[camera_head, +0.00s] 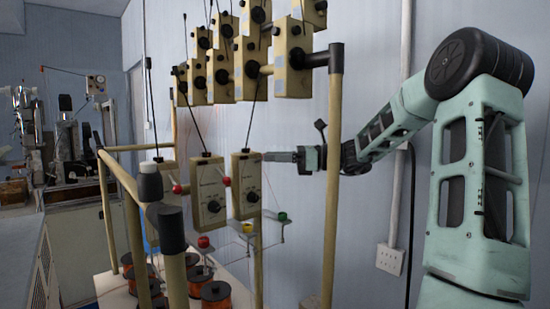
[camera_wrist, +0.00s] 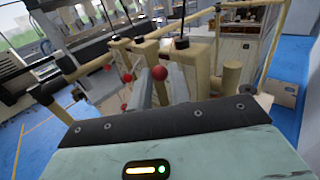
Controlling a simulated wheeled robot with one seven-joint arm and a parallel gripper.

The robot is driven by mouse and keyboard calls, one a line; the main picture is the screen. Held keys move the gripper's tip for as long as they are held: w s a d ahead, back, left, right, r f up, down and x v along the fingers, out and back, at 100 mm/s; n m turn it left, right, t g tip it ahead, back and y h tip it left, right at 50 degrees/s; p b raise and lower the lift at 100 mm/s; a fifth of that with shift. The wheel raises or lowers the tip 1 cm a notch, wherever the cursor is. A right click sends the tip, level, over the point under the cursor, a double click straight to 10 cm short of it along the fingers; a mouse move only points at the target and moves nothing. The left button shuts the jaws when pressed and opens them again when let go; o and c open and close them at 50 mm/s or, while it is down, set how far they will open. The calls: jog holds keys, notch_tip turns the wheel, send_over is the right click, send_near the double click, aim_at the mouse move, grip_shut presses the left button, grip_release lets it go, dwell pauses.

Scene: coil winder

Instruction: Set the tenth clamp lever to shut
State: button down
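I cannot tell which lever is the tenth. My gripper (camera_head: 268,157) points left, close to the right box's upper edge. In the wrist view the fingers (camera_wrist: 160,92) stand apart, with a red ball (camera_wrist: 160,73) in line with the gap. I cannot tell whether they touch it.
More tensioner boxes (camera_head: 250,68) fill the upper rack. A beige post (camera_head: 333,180) stands close before my gripper. Thin wire arms with a yellow guide (camera_head: 248,228) and a green guide (camera_head: 282,217) lie below. Orange wire spools (camera_head: 216,294) stand underneath.

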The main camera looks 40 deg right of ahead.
jog(key=shift+f, duration=0.15)
jog(key=shift+w+f+n+t+y+b, duration=0.15)
jog(key=shift+f+n+y+b, duration=0.75)
jog(key=shift+n+y+b, duration=0.7)
jog(key=shift+f+n+t+y+b, duration=0.1)
jog(key=shift+f+n+y+b, duration=0.85)
jog(key=shift+n+b, duration=0.65)
jog(key=shift+w+f+n+t+y+b, duration=0.15)
jog(key=shift+f+n+y+b, duration=0.95)
jog(key=shift+n, duration=0.9)
jog(key=shift+r+y, duration=0.25)
jog(key=c, duration=1.3)
grip_release()
